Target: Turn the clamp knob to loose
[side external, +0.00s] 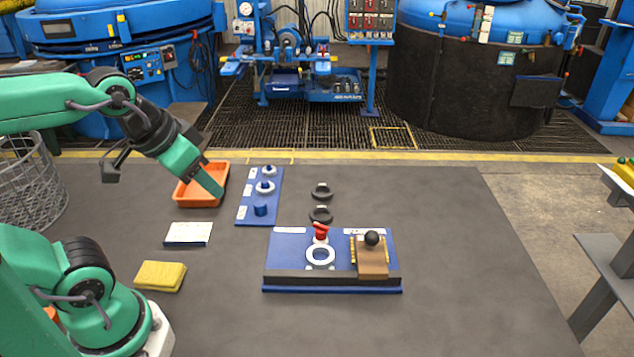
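A blue fixture board (285,243) lies on the dark table right of centre. A small red knob (320,231) stands on it, just behind a white ring (320,254); it may be the clamp knob, but its markings are too small to read. A black ball knob (371,238) sits on a brown sliding block (372,263) at the board's right. My gripper (208,182) is at the upper left, pointing down over the orange tray, well apart from the board. Its fingers overlap in this view, so its opening is hidden.
An orange tray (181,197) lies under my gripper. A blue strip (243,214) with several round parts lies between tray and board. Two black rings (321,214) lie behind the board. A white card (188,234) and yellow cloth (160,276) lie left. The table's right side is clear.

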